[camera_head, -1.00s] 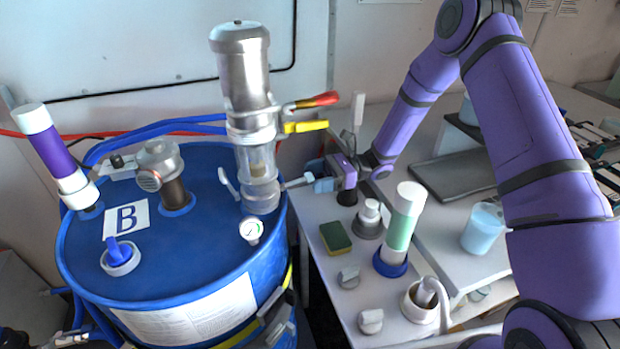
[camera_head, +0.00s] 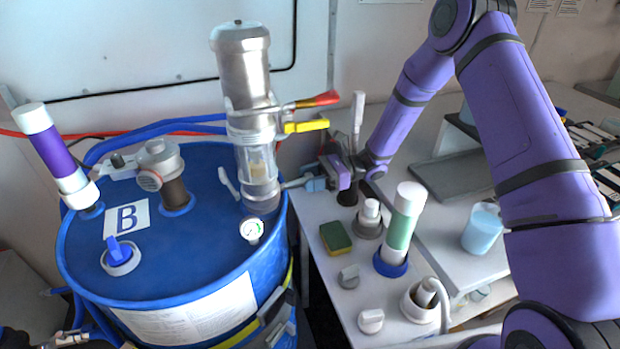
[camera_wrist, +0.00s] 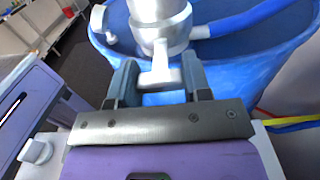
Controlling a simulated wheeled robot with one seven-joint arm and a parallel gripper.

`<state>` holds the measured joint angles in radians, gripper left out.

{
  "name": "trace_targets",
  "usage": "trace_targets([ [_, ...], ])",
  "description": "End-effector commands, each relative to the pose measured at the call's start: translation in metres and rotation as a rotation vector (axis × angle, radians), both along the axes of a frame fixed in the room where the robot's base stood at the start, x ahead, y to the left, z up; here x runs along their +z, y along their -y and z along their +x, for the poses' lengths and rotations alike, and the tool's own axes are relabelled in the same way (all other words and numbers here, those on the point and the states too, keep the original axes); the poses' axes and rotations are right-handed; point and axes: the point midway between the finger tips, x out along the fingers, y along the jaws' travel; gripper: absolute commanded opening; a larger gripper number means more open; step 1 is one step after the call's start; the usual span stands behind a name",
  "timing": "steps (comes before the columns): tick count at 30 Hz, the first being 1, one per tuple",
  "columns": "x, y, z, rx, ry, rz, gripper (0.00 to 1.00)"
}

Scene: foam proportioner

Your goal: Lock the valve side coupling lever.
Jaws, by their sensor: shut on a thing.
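The metal proportioner column (camera_head: 246,80) with a clear section stands on the blue drum B (camera_head: 100,262). A coupling at its base has two levers. The left lever (camera_head: 228,183) hangs close to the column. The right lever (camera_head: 294,184) sticks out sideways from the column toward my gripper (camera_head: 312,180). In the wrist view, the fingers of my gripper (camera_wrist: 160,82) are on either side of the pale lever (camera_wrist: 160,72), and they are shut on it. The lever's far end joins the round metal coupling (camera_wrist: 160,28). Which lever counts as the valve side is not marked.
A red-handled valve (camera_head: 318,100) and a yellow handle (camera_head: 306,126) project above my gripper. A sponge (camera_head: 336,237) and a green-banded tube (camera_head: 402,228) stand on the table at right.

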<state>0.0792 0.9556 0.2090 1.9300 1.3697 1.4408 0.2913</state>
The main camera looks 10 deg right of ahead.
Motion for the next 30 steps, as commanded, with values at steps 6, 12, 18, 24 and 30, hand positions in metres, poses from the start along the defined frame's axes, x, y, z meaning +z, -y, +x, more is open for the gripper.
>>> trace_targets([
  [6,0.007,0.0,0.0,-0.001,0.018,-0.079,0.02],
  [12,0.017,-0.003,-0.001,0.0,0.048,-0.216,0.02],
  [18,0.028,-0.007,-0.001,-0.001,0.078,-0.367,0.02],
  [24,0.035,-0.013,-0.002,0.0,0.103,-0.492,0.02],
  [30,0.04,-0.016,-0.003,-0.003,0.119,-0.576,0.02],
])
